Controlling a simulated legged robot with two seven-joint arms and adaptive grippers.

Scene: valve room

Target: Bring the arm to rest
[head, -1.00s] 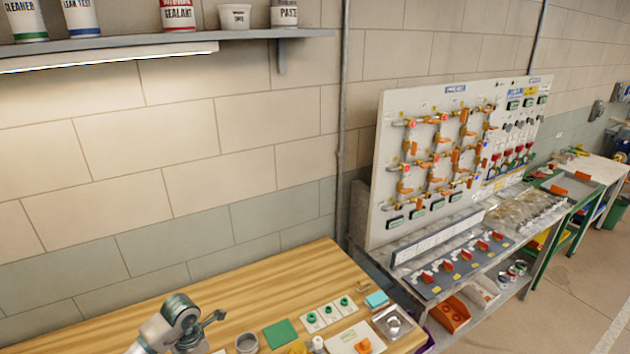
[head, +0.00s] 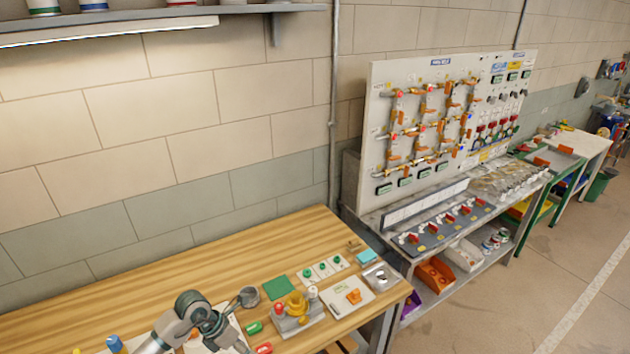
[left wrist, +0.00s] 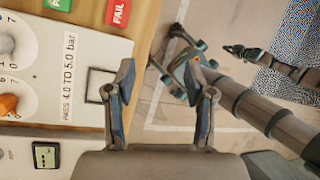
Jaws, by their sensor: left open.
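My left arm comes in at the bottom left of the head view, its left gripper (head: 232,340) low over the wooden bench near its front edge. In the left wrist view the two fingers of the left gripper (left wrist: 165,105) stand wide apart with nothing between them. Beyond them are the bench edge and floor. A white test panel (left wrist: 75,90) with dials, a small display and a pressure label lies just left of the fingers.
The bench (head: 130,280) is clear at its back. A valve board (head: 385,175) stands to the right.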

